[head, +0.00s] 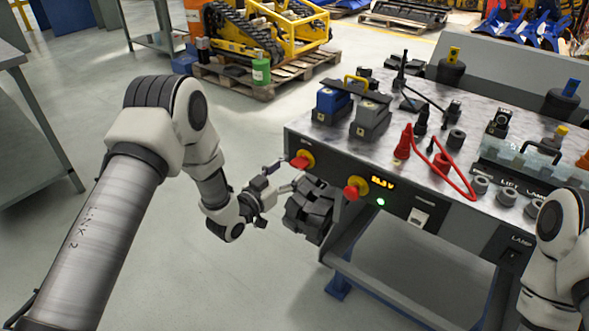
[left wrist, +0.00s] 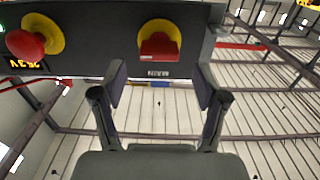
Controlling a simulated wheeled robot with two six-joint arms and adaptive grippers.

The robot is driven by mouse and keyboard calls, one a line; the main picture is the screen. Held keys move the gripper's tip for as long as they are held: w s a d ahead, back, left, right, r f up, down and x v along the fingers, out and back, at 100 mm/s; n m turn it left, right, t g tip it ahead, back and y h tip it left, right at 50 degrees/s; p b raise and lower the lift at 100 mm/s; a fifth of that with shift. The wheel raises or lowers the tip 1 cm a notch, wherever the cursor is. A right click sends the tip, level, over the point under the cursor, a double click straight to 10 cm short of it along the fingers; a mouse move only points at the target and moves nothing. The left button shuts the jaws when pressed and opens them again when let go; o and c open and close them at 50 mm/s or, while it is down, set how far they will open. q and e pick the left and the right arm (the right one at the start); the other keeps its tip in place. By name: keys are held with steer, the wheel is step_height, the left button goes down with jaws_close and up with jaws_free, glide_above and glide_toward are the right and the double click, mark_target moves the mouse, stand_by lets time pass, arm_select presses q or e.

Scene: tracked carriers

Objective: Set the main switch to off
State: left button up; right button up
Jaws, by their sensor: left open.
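The main switch (head: 302,160) is a red handle on a yellow plate at the left end of the bench's front panel. In the left wrist view, the main switch (left wrist: 159,45) is at upper middle, with a small pale label at its edge. I cannot tell which setting its handle marks. My left gripper (head: 288,175) is open and empty, just in front of and slightly below the switch. In the left wrist view, its fingertips (left wrist: 161,82) are spread on either side below the switch, apart from it. My right gripper is not in view.
A red mushroom button (head: 354,190) on yellow, a lit display (head: 383,182) and a green lamp (head: 380,202) are beside the switch. Batteries (head: 331,106) and a red cable (head: 447,172) are on the bench.

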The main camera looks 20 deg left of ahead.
mark_target(294, 167)
arm_select(q)
steer(key=x, duration=0.3)
steer(key=shift+w+d, duration=0.15)
steer(key=shift+w, duration=0.1)
steer(key=c, duration=1.2)
steer(key=shift+o, duration=0.2)
steer(key=shift+n, duration=0.4)
steer(key=n, duration=0.3)
steer(key=shift+n, duration=0.4)
steer(key=n, duration=0.4)
steer(key=shift+n+p, duration=0.3)
steer(key=n, duration=0.4)
steer(key=shift+a+f, duration=0.15)
steer(key=shift+a, duration=0.05)
steer(key=n, duration=0.4)
steer(key=shift+f+n, duration=0.1)
steer(key=shift+n, duration=0.2)
